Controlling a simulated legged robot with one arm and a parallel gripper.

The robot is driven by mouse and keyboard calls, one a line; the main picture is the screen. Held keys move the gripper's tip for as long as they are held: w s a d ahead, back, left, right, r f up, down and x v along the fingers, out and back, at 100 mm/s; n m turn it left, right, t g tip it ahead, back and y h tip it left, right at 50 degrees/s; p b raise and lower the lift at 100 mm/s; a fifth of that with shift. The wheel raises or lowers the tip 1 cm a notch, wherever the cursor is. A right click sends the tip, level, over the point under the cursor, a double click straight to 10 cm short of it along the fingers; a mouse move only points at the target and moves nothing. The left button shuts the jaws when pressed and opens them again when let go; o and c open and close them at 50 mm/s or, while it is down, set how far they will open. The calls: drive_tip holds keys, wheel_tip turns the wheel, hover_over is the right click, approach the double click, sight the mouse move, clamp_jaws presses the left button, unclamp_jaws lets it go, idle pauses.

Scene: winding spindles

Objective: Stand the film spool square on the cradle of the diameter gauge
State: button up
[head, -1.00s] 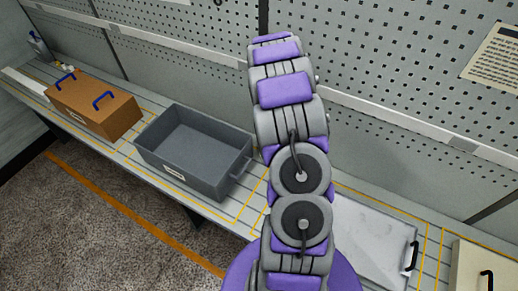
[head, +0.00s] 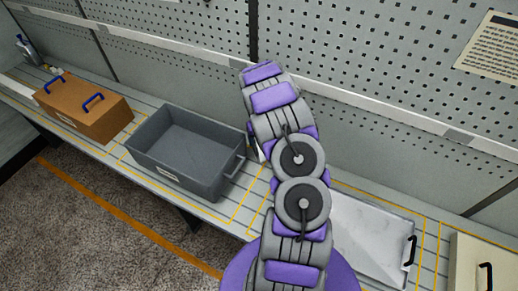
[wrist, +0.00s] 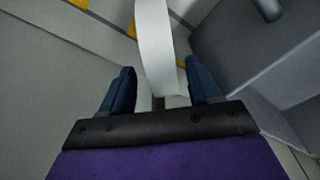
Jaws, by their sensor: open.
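My gripper (wrist: 160,68) shows in the wrist view with its two dark blue fingers apart. A pale, whitish curved strip (wrist: 155,38) runs between the fingers, with a gap on each side. I cannot tell whether it is the film spool or part of the gauge. No cradle can be made out in either view.
An open, empty grey bin (head: 160,162) stands on the slatted bench; its wall appears at right in the wrist view (wrist: 250,45). A brown box (head: 90,118) with blue handles is farther left. A pale panel (head: 365,240) with a black handle and a cream box (head: 475,265) are right.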

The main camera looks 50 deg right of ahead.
drive_tip(key=f, duration=0.2)
drive_tip(key=shift+w+a+f, duration=0.2)
drive_tip(key=shift+w+f, duration=0.05)
drive_tip(key=shift+f, duration=0.15)
drive_tip(key=shift+d, duration=0.25)
drive_tip(key=c, duration=0.4)
drive_tip(key=shift+a, duration=0.1)
clamp_jaws()
